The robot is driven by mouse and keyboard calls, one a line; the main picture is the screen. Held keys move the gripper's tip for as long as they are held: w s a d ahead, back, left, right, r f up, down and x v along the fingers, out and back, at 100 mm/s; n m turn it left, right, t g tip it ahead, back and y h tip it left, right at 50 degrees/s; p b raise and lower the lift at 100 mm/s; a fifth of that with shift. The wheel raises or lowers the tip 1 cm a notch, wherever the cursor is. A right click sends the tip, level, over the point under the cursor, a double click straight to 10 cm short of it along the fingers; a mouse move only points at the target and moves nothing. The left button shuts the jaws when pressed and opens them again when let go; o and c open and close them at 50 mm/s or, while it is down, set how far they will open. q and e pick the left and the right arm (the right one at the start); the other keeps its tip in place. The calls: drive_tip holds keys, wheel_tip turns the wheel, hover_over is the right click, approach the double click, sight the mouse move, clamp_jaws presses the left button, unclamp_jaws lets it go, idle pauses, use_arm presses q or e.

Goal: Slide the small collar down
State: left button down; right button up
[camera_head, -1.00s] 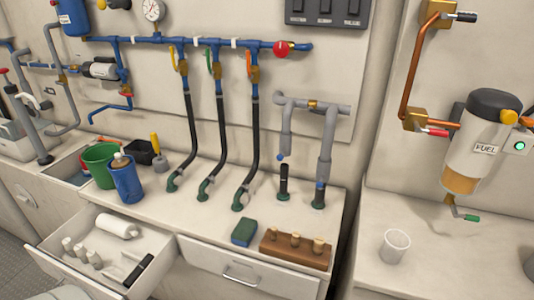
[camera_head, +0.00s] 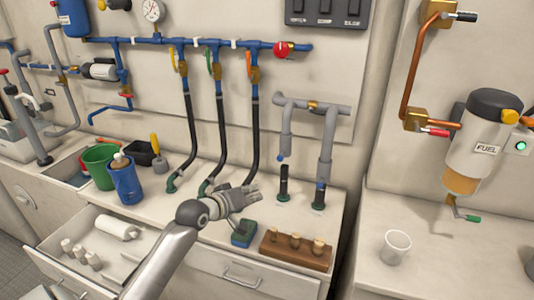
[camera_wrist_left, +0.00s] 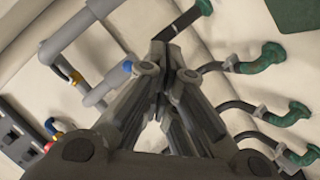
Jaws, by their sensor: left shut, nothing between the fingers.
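A grey pipe (camera_head: 310,104) on the wall has two downward legs, each with a grey sleeve. The left sleeve (camera_head: 286,146) looks smaller, has a blue tab at its lower end, and hangs above a black stub (camera_head: 283,184) with a gap between. The right sleeve (camera_head: 325,158) is larger and reaches lower, just above its own stub (camera_head: 319,196). I cannot tell for sure which is the small collar. My left gripper (camera_head: 254,194) is shut and empty, to the left of the left stub and apart from it. Its closed fingertips (camera_wrist_left: 168,50) show in the wrist view. My right gripper is not in view.
Several black hoses (camera_head: 254,140) curve down to green fittings just behind and left of my gripper. A wooden block with pegs (camera_head: 295,258) and a sponge (camera_head: 243,234) lie at the counter's front. An open drawer (camera_head: 70,225) is at lower left.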

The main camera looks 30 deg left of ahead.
use_arm(q)
drive_tip(key=w+a+r+n+t+y, duration=0.1)
drive_tip(key=w+a+r+n+t, duration=0.25)
drive_tip(key=a+r, duration=0.4)
drive_tip(key=w+d+f+p, duration=0.2)
drive_tip(key=w+d, duration=0.1)
drive_tip(key=w, duration=0.7)
drive_tip(key=shift+w+f+g, duration=0.25)
drive_tip(key=shift+w+g, duration=0.05)
drive_tip(key=shift+g, duration=0.05)
drive_tip(key=shift+f, duration=0.1)
wheel_tip(320, 180, down, 8)
drive_tip(key=b, duration=0.6)
